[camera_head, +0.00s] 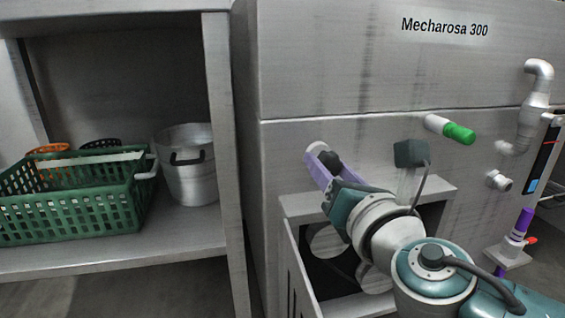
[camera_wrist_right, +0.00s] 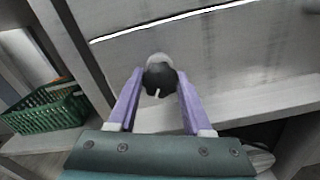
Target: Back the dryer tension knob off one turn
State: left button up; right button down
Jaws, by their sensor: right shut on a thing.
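The dryer tension knob is a black lobed knob (camera_head: 330,161) on the steel front of the Mecharosa 300 machine (camera_head: 350,70). In the right wrist view the knob (camera_wrist_right: 160,78) shows a small white mark and sits between two purple fingers. My right gripper (camera_head: 322,160) is at the knob, with its fingers on either side, shut on it. The wrist view (camera_wrist_right: 157,88) shows the fingers at the knob's left and right sides. The knob's shaft is hidden behind it. My left gripper is in neither view.
An open compartment (camera_head: 290,210) lies below the knob. A green-tipped handle (camera_head: 458,132), a pipe (camera_head: 533,100) and a purple-capped fitting (camera_head: 523,222) stick out at right. A green crate (camera_head: 120,208) and a metal pot (camera_head: 190,180) stand on the left shelf (camera_head: 180,235).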

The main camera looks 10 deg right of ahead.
dwell(0.6)
jog(key=shift+c, duration=1.6)
grip_release()
jog(key=s+p, duration=0.3)
jog(key=s, duration=0.7)
jog(key=shift+d, duration=0.2)
